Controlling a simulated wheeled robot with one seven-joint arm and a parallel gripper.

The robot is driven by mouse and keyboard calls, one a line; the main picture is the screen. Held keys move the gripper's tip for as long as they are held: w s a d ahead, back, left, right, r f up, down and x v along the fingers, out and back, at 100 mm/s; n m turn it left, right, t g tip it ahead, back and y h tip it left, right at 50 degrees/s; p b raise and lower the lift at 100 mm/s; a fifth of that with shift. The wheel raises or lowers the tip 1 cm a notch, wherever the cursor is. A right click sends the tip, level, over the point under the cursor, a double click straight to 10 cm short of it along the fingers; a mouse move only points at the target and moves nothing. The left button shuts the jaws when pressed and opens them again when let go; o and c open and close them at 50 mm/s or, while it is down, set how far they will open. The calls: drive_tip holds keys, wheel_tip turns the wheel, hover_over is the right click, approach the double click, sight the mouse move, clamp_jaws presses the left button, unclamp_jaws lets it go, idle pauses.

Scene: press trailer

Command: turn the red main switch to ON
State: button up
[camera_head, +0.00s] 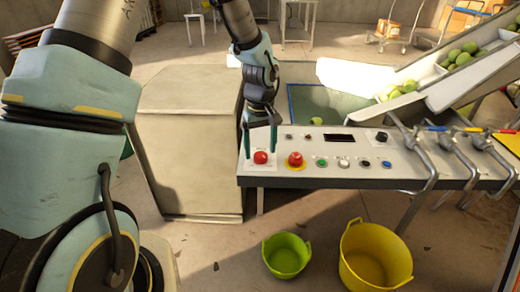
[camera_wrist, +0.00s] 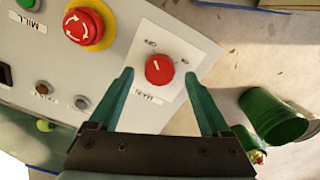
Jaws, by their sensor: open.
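The red main switch (camera_wrist: 159,69) is a round knob with a white pointer line on a white plate (camera_wrist: 147,107) marked MAIN. It sits at the left end of the control panel and shows in the head view (camera_head: 260,157). In the wrist view the line points up and left, between two small marks on the plate. My gripper (camera_wrist: 158,80) is open, with one green finger on each side of the knob. I cannot tell how far the fingertips are above the plate. In the head view my gripper (camera_head: 260,146) is over the panel's left end.
A red emergency stop (camera_head: 295,160) on a yellow ring is close to the switch. Several small buttons and a dark display (camera_head: 339,137) line the panel. Pipes with valve handles (camera_head: 433,165) are at the right. Green (camera_head: 286,268) and yellow (camera_head: 347,275) tubs stand on the floor.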

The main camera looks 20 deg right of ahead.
drive_tip(key=shift+f, duration=0.7)
clamp_jaws()
